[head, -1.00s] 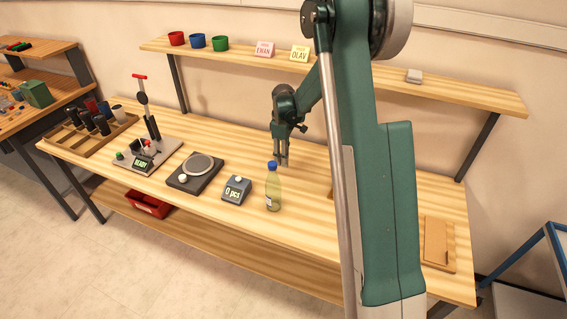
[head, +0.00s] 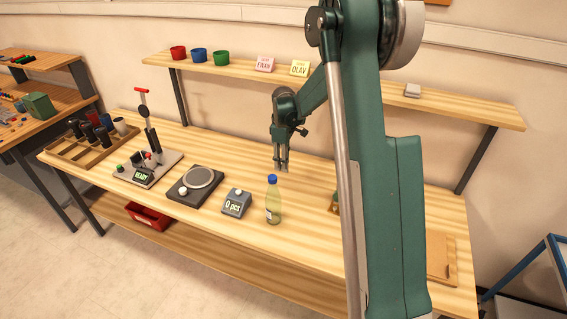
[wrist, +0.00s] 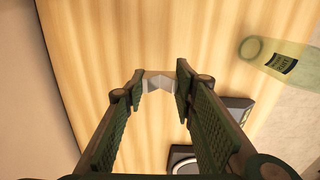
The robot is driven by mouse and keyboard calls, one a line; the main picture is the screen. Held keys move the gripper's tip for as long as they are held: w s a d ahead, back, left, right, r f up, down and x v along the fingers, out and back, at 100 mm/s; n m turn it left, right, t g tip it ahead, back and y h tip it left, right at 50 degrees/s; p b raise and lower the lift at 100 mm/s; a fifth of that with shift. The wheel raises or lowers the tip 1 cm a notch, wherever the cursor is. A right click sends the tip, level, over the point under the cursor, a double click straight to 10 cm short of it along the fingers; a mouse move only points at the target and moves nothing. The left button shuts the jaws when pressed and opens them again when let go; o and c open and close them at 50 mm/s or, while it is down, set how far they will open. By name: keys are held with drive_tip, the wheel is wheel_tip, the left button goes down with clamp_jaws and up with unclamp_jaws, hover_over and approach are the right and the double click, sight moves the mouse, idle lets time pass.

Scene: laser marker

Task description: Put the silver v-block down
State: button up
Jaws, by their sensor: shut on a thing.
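The silver v-block (wrist: 158,83) shows in the wrist view as a small pale grey piece between my fingertips. My gripper (wrist: 160,78) is shut on it. In the head view my gripper (head: 281,167) points down over the wooden bench (head: 240,155), behind the bottle. The block is too small to make out there. I cannot tell how far the block is above the bench top.
A clear bottle with a blue cap (head: 273,202) stands in front of my gripper. The counter reading 0 pcs (head: 236,203) and a dark round-plate device (head: 196,184) are to its left. Bare wood lies around the gripper. A shelf (head: 340,83) runs behind.

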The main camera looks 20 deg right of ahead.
drive_tip(key=w+a+p, duration=0.1)
drive_tip(key=w+a, duration=1.4)
drive_tip(key=shift+w+a+r+m, duration=0.15)
drive_tip(key=shift+w+a+m, duration=0.1)
drive_tip(key=shift+a+m, duration=0.05)
hover_over(241, 173)
drive_tip(key=shift+w+d+f, duration=0.1)
drive_tip(key=shift+f, duration=1.5)
drive_tip(key=shift+w+d+f, duration=0.1)
drive_tip(key=shift+f, duration=1.45)
drive_tip(key=shift+f+b, duration=0.45)
drive_tip(key=shift+f, duration=1.4)
drive_tip(key=shift+f, duration=0.2)
